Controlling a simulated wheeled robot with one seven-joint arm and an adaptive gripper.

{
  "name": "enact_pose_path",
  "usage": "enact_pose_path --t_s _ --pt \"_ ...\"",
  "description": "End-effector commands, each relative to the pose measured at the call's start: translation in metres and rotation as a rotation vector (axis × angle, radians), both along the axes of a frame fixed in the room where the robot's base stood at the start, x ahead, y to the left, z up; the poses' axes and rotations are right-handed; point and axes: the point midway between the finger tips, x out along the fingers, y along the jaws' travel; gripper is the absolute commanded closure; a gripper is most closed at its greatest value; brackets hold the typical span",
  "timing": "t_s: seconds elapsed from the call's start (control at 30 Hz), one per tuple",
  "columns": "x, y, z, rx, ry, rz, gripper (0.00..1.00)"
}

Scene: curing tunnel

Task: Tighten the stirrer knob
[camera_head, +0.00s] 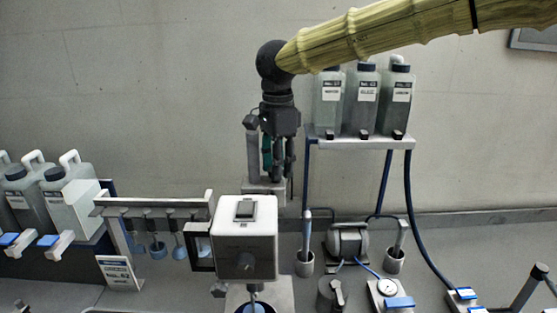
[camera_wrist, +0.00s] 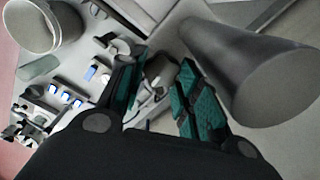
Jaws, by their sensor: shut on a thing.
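The stirrer is a white box (camera_head: 246,238) with a dark round dial on its front, at the lower middle of the head view. A grey upright post (camera_head: 253,155) rises behind it. My gripper (camera_head: 278,176) points down just right of this post; the post looms as a large dark cylinder (camera_wrist: 255,75) in the wrist view. My gripper's teal-padded fingers (camera_wrist: 158,98) are shut on a small grey piece, which I take for the stirrer knob (camera_wrist: 158,70). Most of the knob is hidden between the fingers, and in the head view it cannot be made out.
A shelf (camera_head: 360,143) with several labelled bottles stands right of my gripper. A rail (camera_head: 150,207) with hanging tools is at the left. A small motor (camera_head: 347,240), a gauge (camera_head: 387,288) and blue hoses lie at the right.

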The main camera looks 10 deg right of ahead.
Motion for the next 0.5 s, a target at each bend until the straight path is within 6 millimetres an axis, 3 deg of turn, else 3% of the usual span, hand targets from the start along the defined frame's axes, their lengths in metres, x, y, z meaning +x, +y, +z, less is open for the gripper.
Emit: enact_pose_path --t_s 0.5 --pt "-0.0018 0.0000 0.0044 0.001 0.000 -0.419 0.90"
